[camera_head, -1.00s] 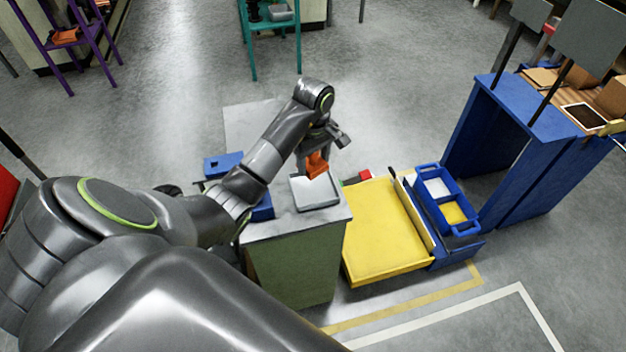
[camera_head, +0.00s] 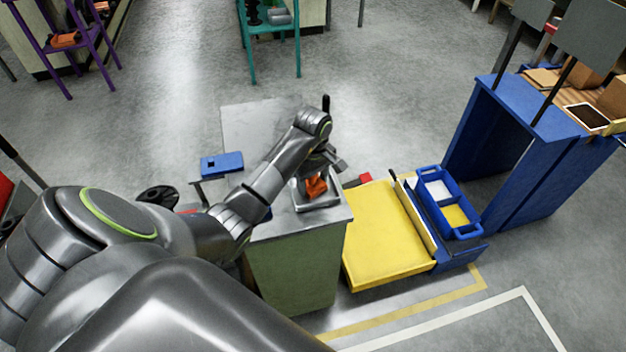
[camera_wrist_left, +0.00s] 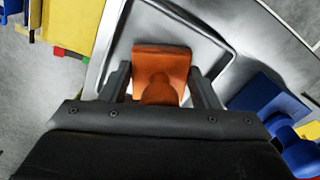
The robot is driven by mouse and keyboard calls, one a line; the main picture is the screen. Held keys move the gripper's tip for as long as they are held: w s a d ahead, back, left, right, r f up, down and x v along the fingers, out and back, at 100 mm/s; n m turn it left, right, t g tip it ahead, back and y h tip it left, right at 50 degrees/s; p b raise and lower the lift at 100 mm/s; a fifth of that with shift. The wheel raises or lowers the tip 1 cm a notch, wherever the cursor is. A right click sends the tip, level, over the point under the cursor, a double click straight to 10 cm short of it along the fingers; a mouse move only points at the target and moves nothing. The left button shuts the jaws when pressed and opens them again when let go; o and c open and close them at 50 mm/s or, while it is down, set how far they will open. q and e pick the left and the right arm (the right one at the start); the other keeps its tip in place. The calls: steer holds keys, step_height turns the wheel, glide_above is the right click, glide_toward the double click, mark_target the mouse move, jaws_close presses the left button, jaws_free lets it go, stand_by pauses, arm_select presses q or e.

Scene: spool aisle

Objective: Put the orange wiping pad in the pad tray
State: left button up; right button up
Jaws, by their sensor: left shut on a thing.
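The orange wiping pad (camera_head: 316,187) is between the fingers of my left gripper (camera_head: 320,172), which is shut on it. In the left wrist view the pad (camera_wrist_left: 162,60) sits between the two dark fingers (camera_wrist_left: 160,82). The pad tray (camera_head: 324,206) is a shallow grey metal tray on the counter top. The pad is within the tray's outline, low over or in it; I cannot tell whether it touches the tray floor. The tray's rim also shows in the left wrist view (camera_wrist_left: 185,14). My right gripper is not in view.
The grey counter (camera_head: 255,130) has a green front (camera_head: 295,270). A yellow platform (camera_head: 385,235) and a blue tote (camera_head: 457,228) stand to its right. A blue bracket-like thing (camera_head: 222,163) is left of the counter. A blue bench (camera_head: 530,130) stands farther right.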

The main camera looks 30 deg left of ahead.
arm_select(q)
steer(key=o, duration=1)
steer(key=shift+c, duration=0.2)
steer(key=shift+r, duration=0.4)
step_height(320, 180, up, 4)
steer(key=shift+f, duration=0.2)
step_height(320, 180, up, 6)
steer(key=p, duration=0.5)
steer(key=shift+r+p, duration=0.9)
steer(key=shift+p, duration=0.05)
steer(key=shift+f, duration=0.1)
